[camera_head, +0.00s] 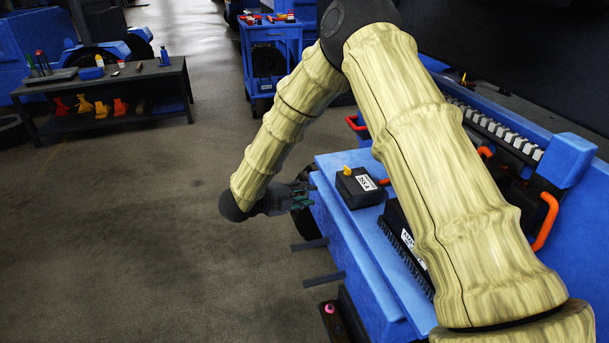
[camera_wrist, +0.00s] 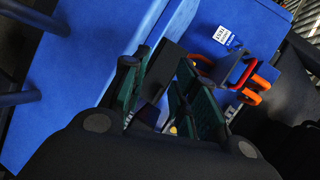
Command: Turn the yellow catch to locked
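The yellow catch (camera_head: 347,170) is a small knob on top of a black box (camera_head: 357,189) with a white label, on the blue bench to the right of my gripper. My gripper (camera_head: 303,196) is at the bench's left edge, a short way left of the box and apart from it. In the wrist view the two green-padded fingers (camera_wrist: 163,66) stand apart with nothing held between them. A dark block, probably the box, shows beyond and between them. A small yellow spot (camera_wrist: 173,129) low between the fingers may be the catch, mostly hidden. The catch's exact setting cannot be told.
The blue bench (camera_head: 377,270) carries a second black labelled unit (camera_head: 404,240), partly behind my arm. Orange handles (camera_head: 546,221) stand at the right. Two dark bars (camera_head: 325,279) stick out from the bench's left side. The floor (camera_head: 150,230) at left is open.

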